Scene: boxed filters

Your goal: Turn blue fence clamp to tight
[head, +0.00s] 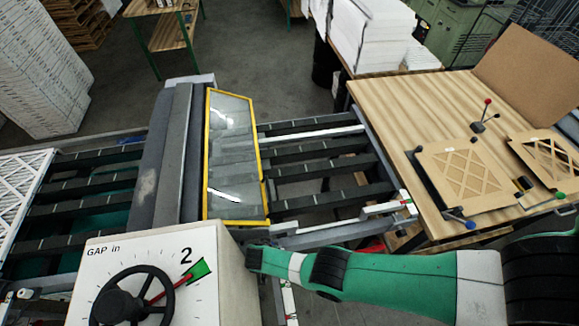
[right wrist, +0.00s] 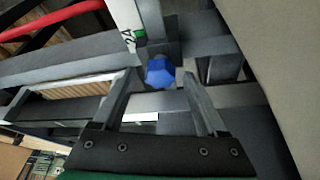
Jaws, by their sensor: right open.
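The blue fence clamp (right wrist: 159,73) is a blue faceted knob on a grey rail in the right wrist view. My right gripper (right wrist: 161,80) is open. Its two fingertips lie to either side of the knob in the picture; I cannot tell whether they touch it or how far beyond them it lies. In the head view my green right arm (head: 400,282) reaches in from the right and ends beside the gauge box; its fingers and this clamp cannot be made out there. My left gripper is not in view.
A white gauge box (head: 225,285) with a black handwheel (head: 130,297) stands left of my right arm. Behind it are a yellow-framed guard (head: 236,150) and dark conveyor rails (head: 320,148). A wooden table (head: 400,110) at right carries framed filters. A white scale (right wrist: 122,15) adjoins the clamp.

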